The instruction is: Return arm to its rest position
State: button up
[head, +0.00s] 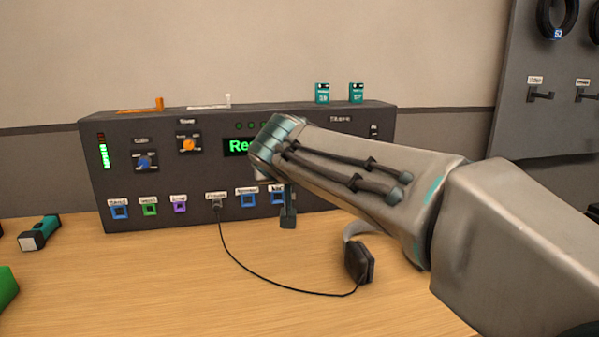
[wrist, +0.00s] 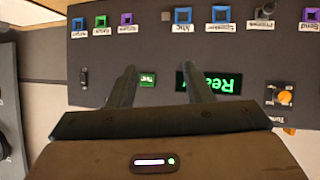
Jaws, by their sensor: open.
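My gripper (head: 288,213) hangs in front of the right half of the dark console (head: 100,165), at the end of my arm. In the wrist view, which shows the console upside down, my gripper's two fingers (wrist: 158,78) are apart with nothing between them. They point at the console's front face, near the green-lit display (wrist: 213,82). In the head view my wrist covers the right part of this display (head: 236,146). I cannot tell the exact gap to the console face.
A teal-and-black tool (head: 40,233) lies left.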

jog(key=s+d+r+g+p, duration=0.1)
jog(key=s+d+g+p, duration=0.25)
jog(key=d+p, duration=0.4)
jog(key=s+d+g+p, duration=0.2)
jog(key=s+d+p, duration=0.2)
jog(key=s+p, duration=0.5)
jog(key=s+d+m+g+p, duration=0.1)
jog(key=s+d+g+p, duration=0.2)
jog(key=s+p, duration=0.6)
jog(key=s+d, duration=0.2)
jog(key=s, duration=0.2)
jog(key=shift+r+g, duration=0.3)
jog(key=shift+g, duration=0.05)
